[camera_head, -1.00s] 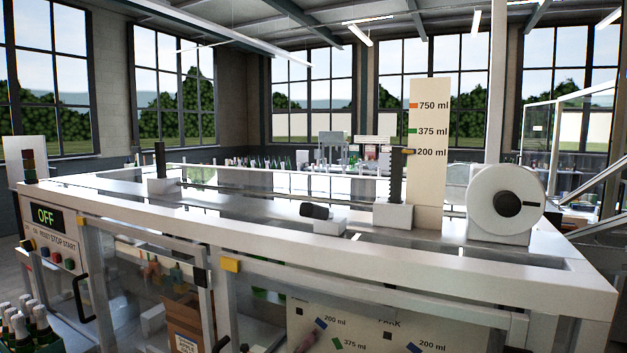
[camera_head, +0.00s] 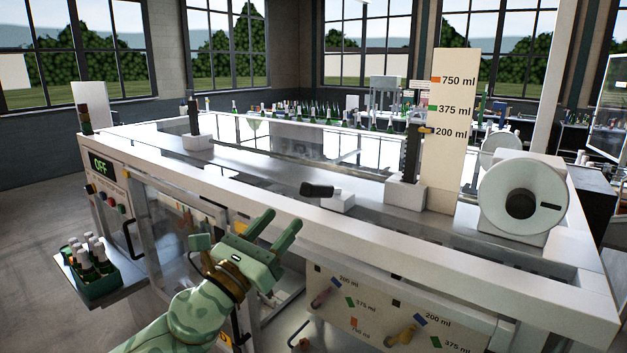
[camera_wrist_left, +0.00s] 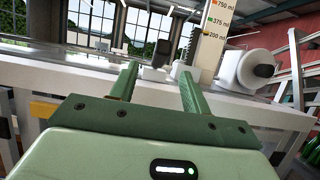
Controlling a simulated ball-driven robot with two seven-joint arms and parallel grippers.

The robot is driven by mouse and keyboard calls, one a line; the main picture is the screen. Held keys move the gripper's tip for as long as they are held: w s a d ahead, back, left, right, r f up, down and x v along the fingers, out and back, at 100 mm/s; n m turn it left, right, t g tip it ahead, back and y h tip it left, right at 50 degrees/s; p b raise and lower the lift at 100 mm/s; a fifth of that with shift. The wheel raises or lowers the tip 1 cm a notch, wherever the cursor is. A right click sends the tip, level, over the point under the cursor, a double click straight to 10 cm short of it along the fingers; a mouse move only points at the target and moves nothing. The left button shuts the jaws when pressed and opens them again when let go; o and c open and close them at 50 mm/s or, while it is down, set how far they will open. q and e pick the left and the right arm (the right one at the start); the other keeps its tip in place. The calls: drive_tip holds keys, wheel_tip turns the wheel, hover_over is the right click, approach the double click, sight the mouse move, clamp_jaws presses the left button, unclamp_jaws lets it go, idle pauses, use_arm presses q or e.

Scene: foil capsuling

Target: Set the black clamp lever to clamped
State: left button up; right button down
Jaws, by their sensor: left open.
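The black clamp lever (camera_head: 317,190) sits on a small white block (camera_head: 339,201) on the machine's top, near its front edge. It points to the left. In the left wrist view the lever (camera_wrist_left: 162,55) shows as a dark shape between my fingers, beyond their tips. My left gripper (camera_head: 280,223) is open and empty, in front of the machine's front rail, to the left of and nearer than the lever. Its green fingers (camera_wrist_left: 158,82) frame the lever in the left wrist view. My right gripper is not in view.
A height scale (camera_head: 447,140) marked 750, 375 and 200 ml stands behind a black toothed post (camera_head: 410,155). A white handwheel (camera_head: 522,200) stands at right. The panel (camera_head: 101,166) reads OFF. A bottle crate (camera_head: 95,280) is at lower left. The front rail (camera_head: 270,195) lies between gripper and lever.

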sight(317, 183)
use_arm(q)
drive_tip(key=x, duration=0.7)
drive_tip(key=shift+d, duration=0.5)
drive_tip(key=x, duration=0.3)
drive_tip(key=shift+w+a+r, duration=0.1)
drive_tip(key=shift+w, duration=0.3)
drive_tip(key=shift+w+d+r, duration=0.2)
drive_tip(key=shift+w+d, duration=0.05)
drive_tip(key=shift+d, duration=0.2)
drive_tip(key=shift+a, duration=0.15)
drive_tip(key=shift+c, duration=0.4)
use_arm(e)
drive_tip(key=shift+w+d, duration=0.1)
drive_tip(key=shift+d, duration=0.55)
use_arm(q)
clamp_jaws()
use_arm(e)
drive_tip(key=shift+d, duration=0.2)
